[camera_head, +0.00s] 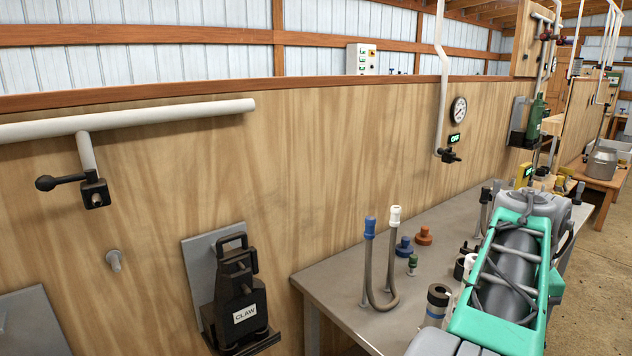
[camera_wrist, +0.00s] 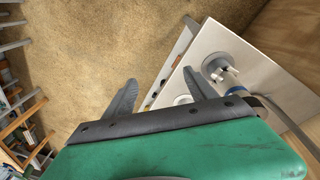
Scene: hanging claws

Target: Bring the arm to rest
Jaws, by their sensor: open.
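My arm (camera_head: 510,260), teal and grey, reaches in from the lower right in the head view, over the right part of the grey table. Its gripper end is not clear there. In the wrist view my gripper (camera_wrist: 163,95) shows two dark grey fingers spread apart with nothing between them. Sandy floor and the edge of a pale surface lie beyond the fingers. A black claw unit (camera_head: 238,300) labelled CLAW sits on a grey wall bracket at lower centre in the head view, well away from my arm.
The grey table (camera_head: 345,275) carries a bent hose (camera_head: 378,290) with blue and white ends, blue and orange knobs (camera_head: 424,236) and small cylinders (camera_head: 437,300) close to my arm. A white pipe (camera_head: 150,117) with a black valve runs along the wooden wall. Open floor lies at right.

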